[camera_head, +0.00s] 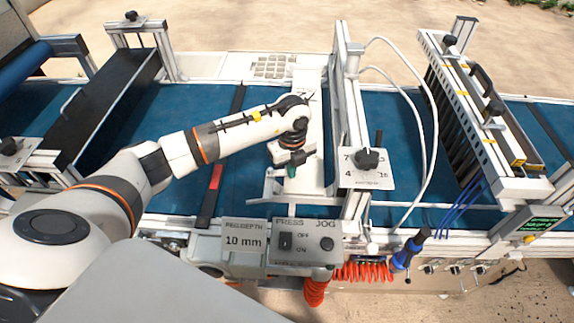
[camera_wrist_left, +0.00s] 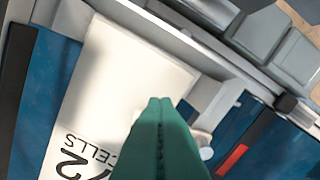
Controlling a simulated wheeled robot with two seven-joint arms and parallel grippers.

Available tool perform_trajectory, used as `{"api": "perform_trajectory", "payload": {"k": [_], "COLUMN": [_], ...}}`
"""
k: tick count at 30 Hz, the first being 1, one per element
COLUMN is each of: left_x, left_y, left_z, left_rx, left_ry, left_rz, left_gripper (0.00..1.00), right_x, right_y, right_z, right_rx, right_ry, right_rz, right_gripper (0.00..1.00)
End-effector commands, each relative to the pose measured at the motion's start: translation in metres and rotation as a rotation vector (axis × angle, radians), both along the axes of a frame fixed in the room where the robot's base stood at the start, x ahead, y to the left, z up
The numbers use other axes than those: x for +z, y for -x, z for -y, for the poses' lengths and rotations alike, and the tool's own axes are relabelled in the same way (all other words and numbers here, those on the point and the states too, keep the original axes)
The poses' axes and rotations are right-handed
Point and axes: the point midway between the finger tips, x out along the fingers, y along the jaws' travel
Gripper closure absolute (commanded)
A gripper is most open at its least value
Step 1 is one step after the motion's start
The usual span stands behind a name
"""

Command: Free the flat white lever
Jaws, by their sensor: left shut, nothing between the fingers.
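My left gripper (camera_head: 293,166) reaches over the blue belt from the left, pointing down at the press station. Its green fingers (camera_wrist_left: 160,104) are shut together with nothing between them. Below them in the left wrist view lies a flat white plate (camera_wrist_left: 125,60) printed with "CELLS"; the fingers cover part of it. A small pale, lever-like part (camera_wrist_left: 222,98) shows beside the plate, right of the fingers; I cannot tell for certain whether it is the flat white lever. A gap between fingers and plate is hard to judge. My right gripper is not in view.
A control box (camera_head: 290,238) with PRESS and JOG switches stands in front of the belt. A white upright frame with a numbered dial plate (camera_head: 366,168) and looping white hoses is just right of the gripper. The belt (camera_head: 215,105) left of the station is largely clear.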

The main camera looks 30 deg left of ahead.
Motion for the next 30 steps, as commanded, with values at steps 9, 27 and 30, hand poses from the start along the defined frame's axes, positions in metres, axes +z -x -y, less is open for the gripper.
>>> {"api": "perform_trajectory", "payload": {"k": [9, 27, 30], "left_x": [-0.004, -0.020, -0.021], "left_y": [0.000, 0.000, 0.000], "left_z": [0.000, 0.000, 0.000], "left_rx": [0.000, 0.000, 0.000], "left_ry": [0.000, -0.001, 0.000], "left_rz": [0.000, -0.001, 0.000], "left_gripper": [1.00, 1.00, 1.00], "right_x": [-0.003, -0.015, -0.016], "right_y": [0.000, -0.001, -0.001], "right_z": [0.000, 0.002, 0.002], "right_rx": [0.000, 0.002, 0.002], "right_ry": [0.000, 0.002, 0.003], "right_rz": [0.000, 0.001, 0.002], "right_gripper": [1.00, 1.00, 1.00]}}
